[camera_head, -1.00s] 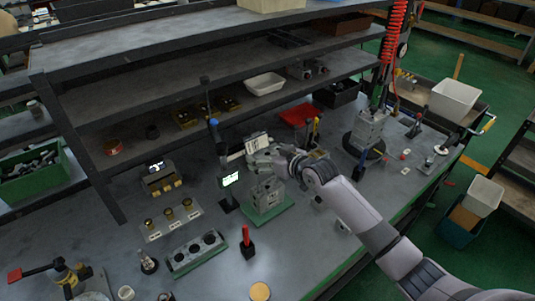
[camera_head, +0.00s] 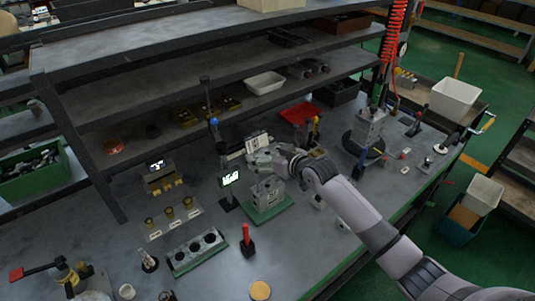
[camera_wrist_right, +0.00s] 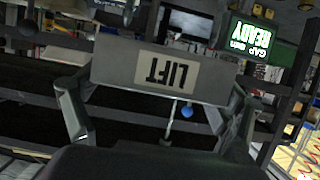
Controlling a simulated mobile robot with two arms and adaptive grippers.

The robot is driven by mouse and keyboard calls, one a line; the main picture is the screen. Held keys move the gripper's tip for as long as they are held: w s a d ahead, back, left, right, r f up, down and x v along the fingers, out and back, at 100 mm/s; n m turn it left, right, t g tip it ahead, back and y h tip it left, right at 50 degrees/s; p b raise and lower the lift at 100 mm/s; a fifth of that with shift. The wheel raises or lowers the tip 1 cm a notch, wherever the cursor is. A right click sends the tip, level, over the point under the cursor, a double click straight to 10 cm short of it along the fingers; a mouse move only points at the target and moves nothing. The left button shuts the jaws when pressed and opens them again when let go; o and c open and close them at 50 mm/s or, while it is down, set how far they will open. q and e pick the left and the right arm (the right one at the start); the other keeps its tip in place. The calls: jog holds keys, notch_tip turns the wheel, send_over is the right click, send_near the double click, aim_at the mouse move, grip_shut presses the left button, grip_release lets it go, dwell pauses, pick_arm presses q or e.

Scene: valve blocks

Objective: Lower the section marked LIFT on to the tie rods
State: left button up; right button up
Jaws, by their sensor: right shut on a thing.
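The section marked LIFT (camera_wrist_right: 165,72) is a grey block with a pale label, which reads upside down in the right wrist view. In the head view its pale face (camera_head: 257,143) shows just above my right gripper (camera_head: 264,158). The right gripper is shut on the section, with one finger at each end in the wrist view. It holds the section above and slightly behind a grey valve block stack (camera_head: 267,192) on a green base plate (camera_head: 272,216). I cannot make out the tie rods clearly. My left gripper is not in view.
A small lit display (camera_head: 230,180) on a stand is just left of the stack; it reads READY in the wrist view (camera_wrist_right: 250,40). A red-handled tool (camera_head: 247,236) stands in front. A row block (camera_head: 197,251) lies front left. A shelf rack (camera_head: 185,85) is behind.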

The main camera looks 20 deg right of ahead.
aim_at(268, 186)
jog(key=shift+r+p, duration=0.15)
jog(key=shift+p, duration=0.2)
dwell(0.7)
jog(key=shift+f+b, duration=3.9)
jog(key=shift+f, duration=1.65)
jog(key=o, duration=1.4)
jog(key=shift+s+f, duration=0.1)
jog(key=shift+f, duration=0.1)
jog(key=v, duration=1.2)
jog(key=shift+r, duration=0.2)
